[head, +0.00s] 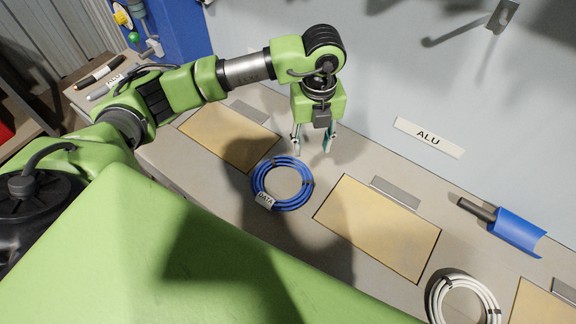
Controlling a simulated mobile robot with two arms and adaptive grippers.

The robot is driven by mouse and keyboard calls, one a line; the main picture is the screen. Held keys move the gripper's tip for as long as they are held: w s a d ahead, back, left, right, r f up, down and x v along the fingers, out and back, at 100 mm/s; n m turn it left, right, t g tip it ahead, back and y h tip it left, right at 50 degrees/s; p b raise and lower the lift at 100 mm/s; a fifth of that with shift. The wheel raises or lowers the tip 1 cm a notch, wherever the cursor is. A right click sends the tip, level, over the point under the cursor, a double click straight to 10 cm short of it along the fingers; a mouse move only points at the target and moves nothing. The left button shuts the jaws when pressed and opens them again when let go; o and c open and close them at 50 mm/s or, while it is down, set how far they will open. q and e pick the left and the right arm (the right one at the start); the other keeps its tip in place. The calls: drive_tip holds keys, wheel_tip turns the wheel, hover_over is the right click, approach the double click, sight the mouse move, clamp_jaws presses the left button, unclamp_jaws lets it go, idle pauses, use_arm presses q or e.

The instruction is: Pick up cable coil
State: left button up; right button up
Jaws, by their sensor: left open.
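A blue cable coil (258,184) with a white tag reading DATA lies flat on the grey bench, between two tan panels. A white cable coil (435,297) lies at the lower right, partly cut off by the picture's bottom edge. My left gripper (312,150) points down, open and empty, with its two fingers apart. In the picture it is just above and to the right of the blue coil, towards the wall. Its exact height over the bench is hard to tell. My right gripper is not in view.
Tan panels (380,228) lie on the bench (200,193). A blue scoop (518,232) with a dark handle lies at the right. An ALU sign (429,137) is on the pale back wall. Markers (100,75) lie at the far left end.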

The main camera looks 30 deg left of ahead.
use_arm(q)
drive_tip(key=p, duration=0.1)
hover_over(308, 175)
wheel_tip(308, 175, down, 6)
drive_tip(key=shift+s, duration=0.15)
wheel_tip(308, 175, down, 3)
drive_tip(key=shift+p, duration=1)
wheel_tip(308, 175, down, 2)
drive_tip(key=shift+f+p, duration=0.25)
drive_tip(key=shift+p, duration=0.1)
drive_tip(key=shift+f, duration=0.45)
drive_tip(key=shift+c, duration=0.3)
clamp_jaws()
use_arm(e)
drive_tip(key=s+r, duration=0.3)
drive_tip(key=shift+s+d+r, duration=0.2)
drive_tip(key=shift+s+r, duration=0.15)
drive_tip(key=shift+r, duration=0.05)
